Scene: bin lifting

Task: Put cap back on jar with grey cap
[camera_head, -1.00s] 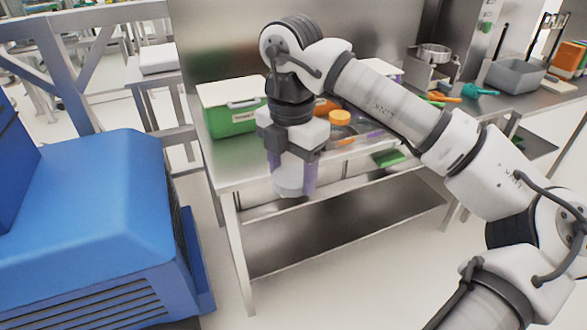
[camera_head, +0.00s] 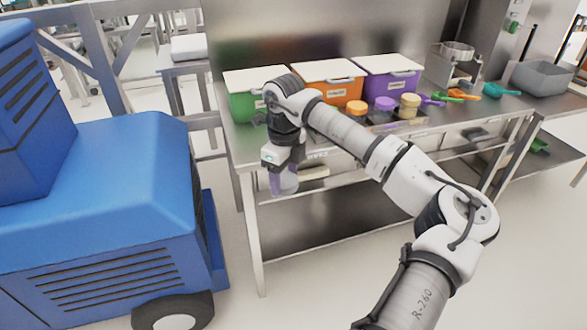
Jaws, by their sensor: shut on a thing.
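My gripper (camera_head: 283,181) points down at the front edge of the steel table, left of centre. It is shut on a pale, greyish cylindrical thing (camera_head: 287,184) with a purple tint; I cannot tell whether this is the grey cap or a jar. Jars stand farther back on the table, right of my gripper: one with an orange top (camera_head: 357,105), one with a purple top (camera_head: 385,103) and one with a cream-yellow top (camera_head: 410,103). I make out no jar with a grey cap; my arm hides part of the table.
Green (camera_head: 243,104), orange (camera_head: 331,85) and purple (camera_head: 391,78) bins with white lids line the table's back. Coloured scoops (camera_head: 463,95) and a grey tub (camera_head: 541,78) are at the right. A blue machine (camera_head: 110,190) stands close on the left.

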